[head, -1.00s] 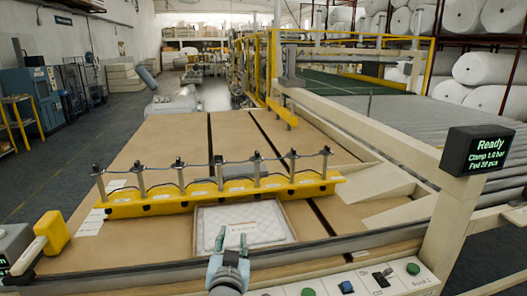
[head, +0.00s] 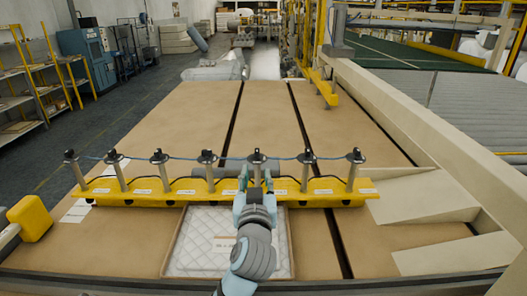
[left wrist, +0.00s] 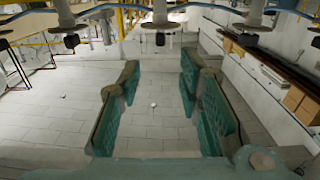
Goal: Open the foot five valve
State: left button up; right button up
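A yellow beam (head: 100,193) lies across the brown table and carries a row of several upright grey posts with black caps, joined by a thin blue hose. Small white labels on its face are too small to read. My left gripper (head: 256,172) is in front of the fifth post from the left (head: 257,160) and partly covers its lower part. In the left wrist view my gripper (left wrist: 153,100) is open, with nothing between its teal finger pads. A post (left wrist: 160,14) stands beyond the gap, near the top middle. My right gripper is not in view.
A framed white quilted pad (head: 198,240) lies in front of the beam, partly under my left arm. A yellow block (head: 30,217) is at the left edge. A cream rail (head: 410,115) runs along the right.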

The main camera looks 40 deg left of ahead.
aim_at(257, 154)
pick_arm(q)
jog(key=x, duration=1.1)
jog(key=shift+w+f, duration=0.15)
jog(key=shift+w, duration=0.1)
jog(key=shift+s+a, duration=0.15)
jog(key=shift+s, duration=0.15)
jog(key=shift+c, duration=0.5)
grip_shut()
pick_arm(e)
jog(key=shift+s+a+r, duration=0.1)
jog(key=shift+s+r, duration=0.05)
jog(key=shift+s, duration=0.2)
